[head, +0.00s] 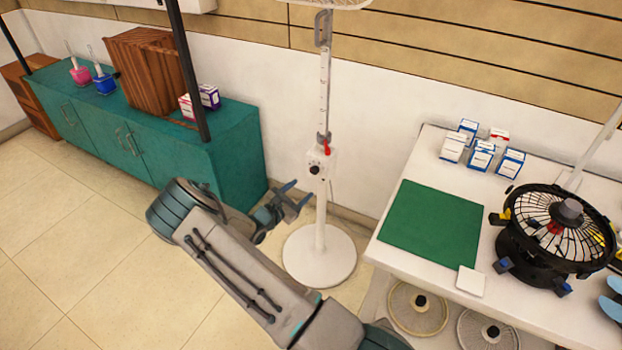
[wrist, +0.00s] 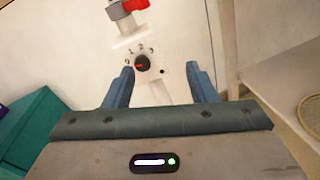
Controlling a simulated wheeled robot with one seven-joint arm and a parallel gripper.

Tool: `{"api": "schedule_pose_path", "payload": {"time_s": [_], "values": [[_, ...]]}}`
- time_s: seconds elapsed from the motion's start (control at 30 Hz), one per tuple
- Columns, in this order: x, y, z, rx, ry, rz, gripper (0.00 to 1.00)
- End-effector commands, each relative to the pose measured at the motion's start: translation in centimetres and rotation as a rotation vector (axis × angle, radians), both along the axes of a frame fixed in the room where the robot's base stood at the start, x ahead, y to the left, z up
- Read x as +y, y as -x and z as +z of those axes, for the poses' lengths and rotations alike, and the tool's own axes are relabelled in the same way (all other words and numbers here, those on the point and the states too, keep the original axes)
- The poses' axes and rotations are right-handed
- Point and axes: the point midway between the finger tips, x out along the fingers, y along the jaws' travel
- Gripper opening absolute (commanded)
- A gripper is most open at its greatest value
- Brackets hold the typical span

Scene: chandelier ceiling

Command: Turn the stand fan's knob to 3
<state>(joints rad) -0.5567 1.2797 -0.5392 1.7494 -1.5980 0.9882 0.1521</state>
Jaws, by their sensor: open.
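The white stand fan (head: 324,110) stands upright on a round white base, against the wall. Its control box carries a black knob (head: 314,169) below a red lever. In the wrist view the knob (wrist: 142,63) has a red mark, with small numbers printed around its upper side; I cannot read clearly which number the mark faces. My gripper (head: 296,195) is open, with blue fingers, to the lower left of the control box. In the wrist view my gripper (wrist: 162,72) has its fingers on either side of the knob's line, apart from it and empty.
A teal cabinet (head: 240,150) with boxes and a wooden crate stands at the left. A white table (head: 400,262) at the right bears a green mat (head: 432,224), small boxes and a black fan (head: 555,240). Tiled floor is clear at the lower left.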

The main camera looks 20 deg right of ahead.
Motion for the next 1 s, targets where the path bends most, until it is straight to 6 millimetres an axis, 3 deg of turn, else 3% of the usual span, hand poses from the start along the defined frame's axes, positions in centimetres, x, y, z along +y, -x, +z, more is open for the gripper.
{"api": "schedule_pose_path", "payload": {"time_s": [0.03, 0.1, 0.37, 1.0], "values": [[0.4, -0.5, -1.6, 0.025, 0.037, 0.045, 0.52], [1.0, -1.2, -2.8, 0.052, 0.076, 0.096, 0.52], [1.3, -2.4, -4.5, 0.089, 0.131, 0.172, 0.52], [-7.8, -9.5, -4.6, 0.087, 0.129, 0.170, 0.52]]}}
